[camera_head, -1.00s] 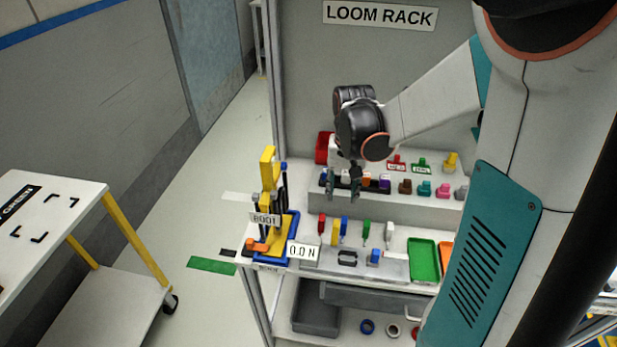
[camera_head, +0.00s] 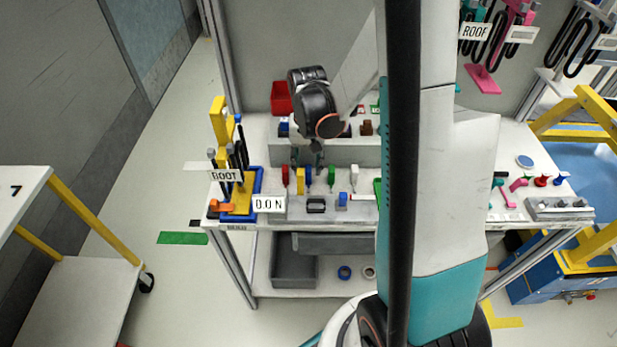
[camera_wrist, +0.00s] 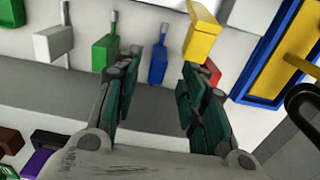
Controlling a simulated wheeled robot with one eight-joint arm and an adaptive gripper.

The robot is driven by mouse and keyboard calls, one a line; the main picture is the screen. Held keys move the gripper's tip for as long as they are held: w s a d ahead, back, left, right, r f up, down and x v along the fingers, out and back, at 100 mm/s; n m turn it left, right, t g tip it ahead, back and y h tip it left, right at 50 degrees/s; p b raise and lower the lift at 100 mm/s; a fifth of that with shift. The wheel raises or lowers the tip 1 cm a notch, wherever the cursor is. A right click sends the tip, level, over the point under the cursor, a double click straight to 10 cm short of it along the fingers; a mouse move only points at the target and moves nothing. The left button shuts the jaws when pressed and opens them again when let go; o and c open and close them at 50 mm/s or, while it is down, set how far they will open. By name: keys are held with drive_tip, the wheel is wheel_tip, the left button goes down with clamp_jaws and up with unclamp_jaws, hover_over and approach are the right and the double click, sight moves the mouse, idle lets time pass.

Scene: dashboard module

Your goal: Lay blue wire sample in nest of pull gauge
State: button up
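The blue wire sample (camera_head: 308,178) stands in the front row of coloured samples, between a yellow and a green one. In the wrist view the blue sample (camera_wrist: 157,65) shows beyond and between my fingertips, with its thin wire pointing up. My gripper (camera_head: 308,157) hangs just behind that row. In the wrist view my gripper (camera_wrist: 155,88) is open, with nothing between its fingers. A white display reading 0.0 N (camera_head: 268,204) stands beside a yellow fixture with a blue-rimmed base (camera_head: 257,188), at the left of the bench. I cannot make out the gauge's nest clearly.
Red (camera_head: 285,176), yellow (camera_head: 300,180), green (camera_head: 332,175) and white (camera_head: 354,177) samples flank the blue one closely. The yellow sample (camera_wrist: 201,35) is near my right finger in the wrist view. A BOOT sign (camera_head: 225,176) and upright black tools stand at the left.

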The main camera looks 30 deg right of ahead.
sight(308, 168)
wheel_tip(308, 168, down, 4)
drive_tip(key=shift+d+f+b, duration=0.1)
drive_tip(key=shift+d+b, duration=0.05)
drive_tip(key=shift+b, duration=0.8)
clamp_jaws()
